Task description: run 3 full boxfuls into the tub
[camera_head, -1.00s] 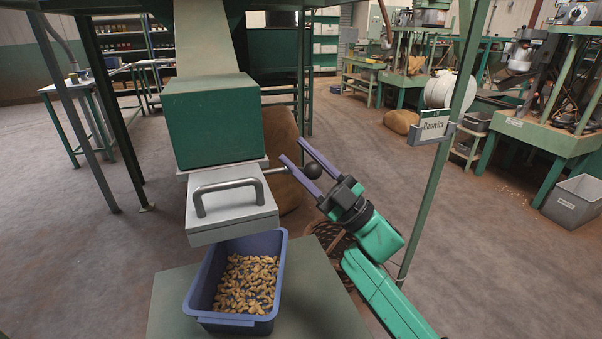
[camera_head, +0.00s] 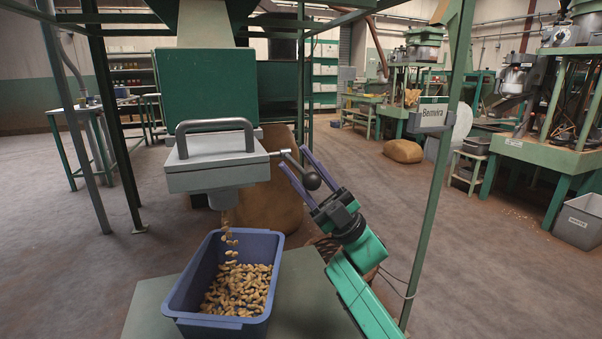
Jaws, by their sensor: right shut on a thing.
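The hopper's grey metal measuring box (camera_head: 216,172) has a bar handle on it and sits under the green hopper body (camera_head: 204,88). Nuts (camera_head: 229,246) fall in a thin stream from the spout (camera_head: 222,199) under the box. They land in the blue tub (camera_head: 182,296), where a layer of nuts (camera_head: 240,290) covers the floor. My right gripper (camera_head: 291,157) is shut on the knob, one finger on each side. My left gripper is out of view.
The tub stands on a green stand (camera_head: 303,295) with bare top to its right. A brown sack (camera_head: 270,190) is behind the box.

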